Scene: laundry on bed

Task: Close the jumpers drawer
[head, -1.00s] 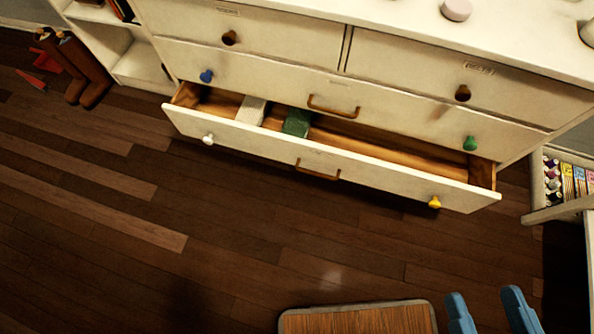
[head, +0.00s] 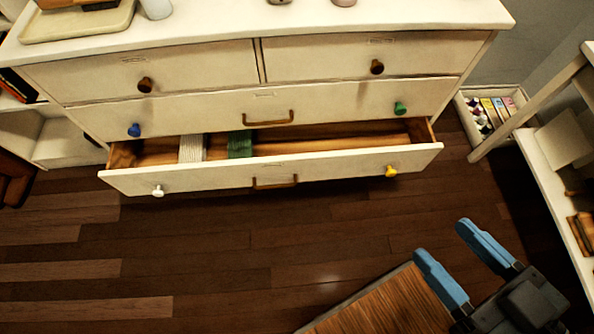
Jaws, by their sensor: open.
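The open bottom drawer (head: 330,171) of the white dresser (head: 190,110) sticks out toward me. Its front has a white knob at the left, a brown bar handle (head: 275,182) in the middle and a yellow knob (head: 390,171) at the right. A folded whitish item (head: 192,148) and a folded green item (head: 239,144) lie inside it. The drawer's label is too small to read. My gripper (head: 447,253) has two blue fingers, is open and empty, and is at the lower right, apart from the drawer front.
The drawers above are shut. A wooden-topped surface (head: 385,305) lies at the bottom, by my gripper. A white shelf unit (head: 560,160) stands at the right, with a box of small items (head: 495,110) on the floor behind it. Dark wooden floor (head: 230,260) before the drawer is clear.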

